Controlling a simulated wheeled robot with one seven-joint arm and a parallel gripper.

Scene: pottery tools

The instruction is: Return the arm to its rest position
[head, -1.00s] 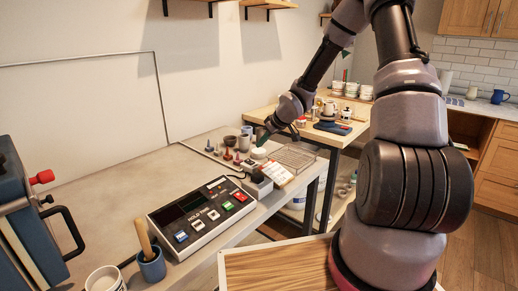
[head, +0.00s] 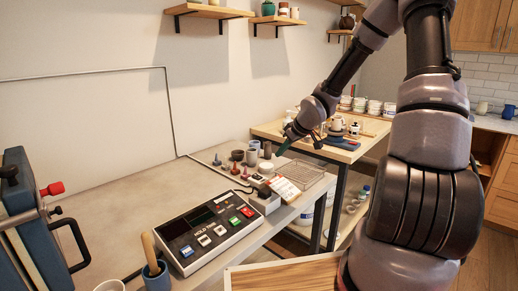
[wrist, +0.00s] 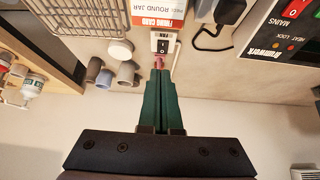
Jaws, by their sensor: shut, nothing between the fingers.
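My gripper (head: 282,148) is at the end of my arm, over the back part of the grey worktable (head: 130,178). In the wrist view its two green fingers (wrist: 159,75) lie together, shut, with nothing held between them. Beyond the fingertips, in line with them, is a small switch box (wrist: 163,42) marked FAN; the tips appear apart from it, though the gap is hard to judge. The fingertips are small in the head view.
A control box with coloured buttons (head: 208,231) sits near the front of the worktable. Several small cones and cups, a wire rack (head: 303,172) and a card (head: 285,190) are near my gripper. A wooden table (head: 345,153) stands behind. Shelves (head: 210,12) hang on the wall.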

